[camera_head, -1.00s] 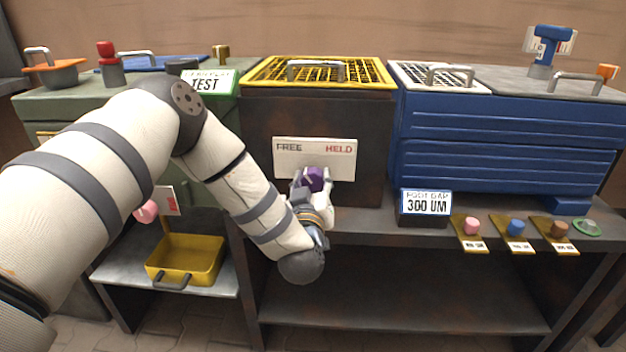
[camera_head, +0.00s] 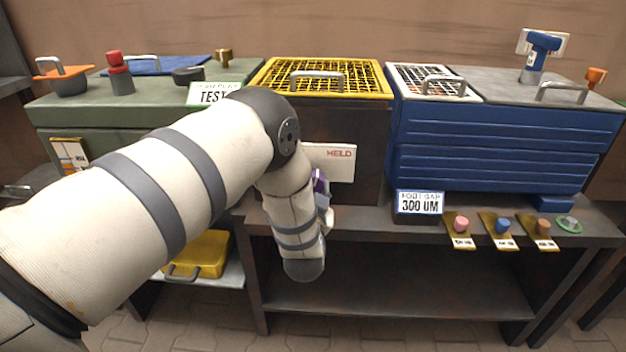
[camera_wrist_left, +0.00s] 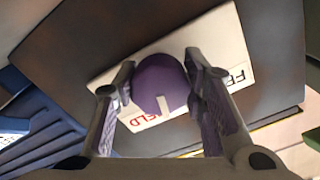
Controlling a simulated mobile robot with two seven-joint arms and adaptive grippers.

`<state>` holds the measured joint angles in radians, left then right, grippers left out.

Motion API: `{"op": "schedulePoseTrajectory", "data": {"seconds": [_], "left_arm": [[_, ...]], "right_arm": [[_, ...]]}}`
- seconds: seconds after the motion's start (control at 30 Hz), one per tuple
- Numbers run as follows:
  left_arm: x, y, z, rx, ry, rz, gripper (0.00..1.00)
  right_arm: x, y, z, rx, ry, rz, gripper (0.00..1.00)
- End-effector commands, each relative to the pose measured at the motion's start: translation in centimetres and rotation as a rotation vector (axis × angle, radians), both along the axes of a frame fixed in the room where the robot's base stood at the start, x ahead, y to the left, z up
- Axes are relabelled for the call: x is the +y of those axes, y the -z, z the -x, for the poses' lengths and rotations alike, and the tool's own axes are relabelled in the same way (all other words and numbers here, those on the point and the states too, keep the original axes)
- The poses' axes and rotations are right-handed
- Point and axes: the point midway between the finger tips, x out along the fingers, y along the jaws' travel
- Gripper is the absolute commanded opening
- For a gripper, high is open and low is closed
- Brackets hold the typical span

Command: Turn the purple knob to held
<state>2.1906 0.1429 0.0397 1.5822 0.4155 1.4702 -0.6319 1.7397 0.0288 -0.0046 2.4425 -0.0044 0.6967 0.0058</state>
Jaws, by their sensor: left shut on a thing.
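The purple knob (camera_wrist_left: 158,84) is on the white FREE/HELD plate (camera_wrist_left: 215,45) on the front of the dark box. In the left wrist view it sits between the two fingers of my left gripper (camera_wrist_left: 160,98), which is shut on it. The white pointer mark on the knob is toward the side of the plate with the red HELD lettering. In the head view my left arm hides most of the knob (camera_head: 319,182) and the FREE end of the plate (camera_head: 335,163). The right gripper is not in view.
The dark box has a yellow grille lid (camera_head: 325,78). To its right stand a blue cabinet (camera_head: 500,145) and a "300 UM" display (camera_head: 420,203). Several small coloured pieces lie along the bench's right front. A yellow tray (camera_head: 212,255) is on the low shelf at left.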

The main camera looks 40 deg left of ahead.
Motion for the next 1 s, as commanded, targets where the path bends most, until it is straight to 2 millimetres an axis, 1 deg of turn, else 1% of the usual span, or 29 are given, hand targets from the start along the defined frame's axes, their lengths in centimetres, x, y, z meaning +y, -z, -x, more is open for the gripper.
{"op": "schedulePoseTrajectory", "data": {"seconds": [0.2,0.5,0.7,1.0], "left_arm": [[-0.06,-0.11,0.02,0.095,0.002,-0.154,0.10],[0.05,-0.07,0.08,0.189,0.001,-0.308,0.10],[0.10,-0.05,0.11,0.224,0.000,-0.363,0.10],[0.17,0.00,0.15,0.241,-0.001,-0.388,0.10]], "right_arm": [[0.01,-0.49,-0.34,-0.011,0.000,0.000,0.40],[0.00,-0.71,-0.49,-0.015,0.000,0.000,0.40],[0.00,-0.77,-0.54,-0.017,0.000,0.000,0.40],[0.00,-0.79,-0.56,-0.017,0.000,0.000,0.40]]}}
